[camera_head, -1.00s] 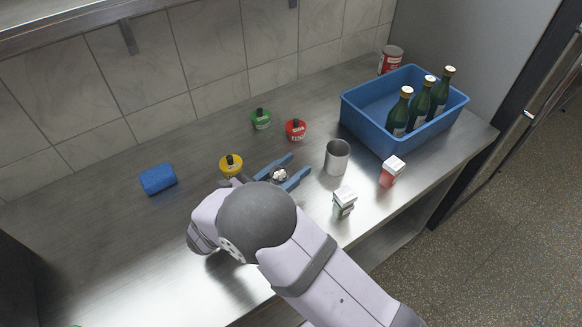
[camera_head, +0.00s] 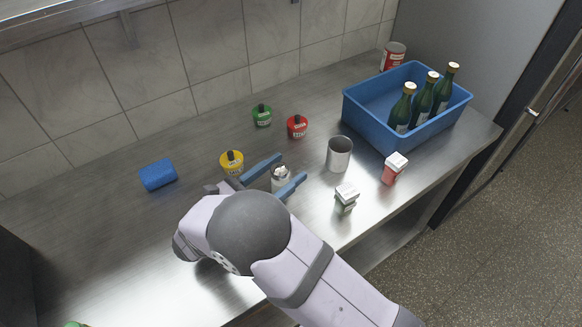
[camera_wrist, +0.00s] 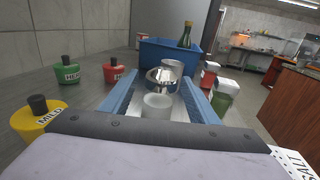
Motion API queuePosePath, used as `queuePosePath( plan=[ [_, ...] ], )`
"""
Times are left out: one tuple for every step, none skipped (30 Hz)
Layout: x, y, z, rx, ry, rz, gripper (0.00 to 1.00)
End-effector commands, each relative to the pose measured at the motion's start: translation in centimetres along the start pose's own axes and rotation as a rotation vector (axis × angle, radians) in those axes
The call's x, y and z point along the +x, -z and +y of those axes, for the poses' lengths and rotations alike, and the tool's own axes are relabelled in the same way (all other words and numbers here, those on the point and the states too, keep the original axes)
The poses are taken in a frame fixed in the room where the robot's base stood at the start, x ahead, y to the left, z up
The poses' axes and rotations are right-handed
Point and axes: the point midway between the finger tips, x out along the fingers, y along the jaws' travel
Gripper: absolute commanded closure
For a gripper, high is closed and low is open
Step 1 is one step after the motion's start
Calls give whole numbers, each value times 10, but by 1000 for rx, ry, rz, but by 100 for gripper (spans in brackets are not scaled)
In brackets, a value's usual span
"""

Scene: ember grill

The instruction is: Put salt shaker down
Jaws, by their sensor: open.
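A small whitish shaker with a shiny cap (camera_head: 281,178), which I take as the salt shaker, stands between the two blue fingers of my gripper (camera_head: 291,168). In the wrist view its pale, glassy body (camera_wrist: 158,106) shows between the spread fingers (camera_wrist: 163,98). My gripper is open, with gaps beside the shaker. Whether its base rests fully on the steel counter (camera_head: 105,230) is hard to see.
A metal cup (camera_head: 339,154) stands just beyond the fingertips. A green-and-white shaker (camera_head: 345,199) and a red-and-white one (camera_head: 393,170) stand to the right. Yellow (camera_head: 231,163), red (camera_head: 297,126) and green (camera_head: 262,115) pots lie left and behind. A blue bin (camera_head: 375,128) holds bottles.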

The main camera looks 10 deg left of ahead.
Motion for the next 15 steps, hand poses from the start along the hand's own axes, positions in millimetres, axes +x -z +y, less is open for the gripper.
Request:
queuePosePath(
  plan=[
    [-11,3,1,3,-5,0,45],
    [-16,4,1,2,-5,1,45],
    [-24,4,1,2,-5,1,45],
    [-30,3,1,2,-5,0,45],
    [-35,3,1,2,-4,0,45],
    [-42,3,1,3,-5,1,45],
    [-47,3,1,3,-4,0,45],
    [-52,3,1,2,-4,0,45],
    [-58,3,1,2,-4,1,45],
    [-62,3,1,2,-4,1,45],
    [-67,2,1,2,-4,1,45],
    [-71,2,0,2,-3,0,45],
    [-74,2,0,2,-2,1,45],
    [-77,2,1,2,-2,1,45],
    [-81,2,1,1,-2,1,45]
  ],
)
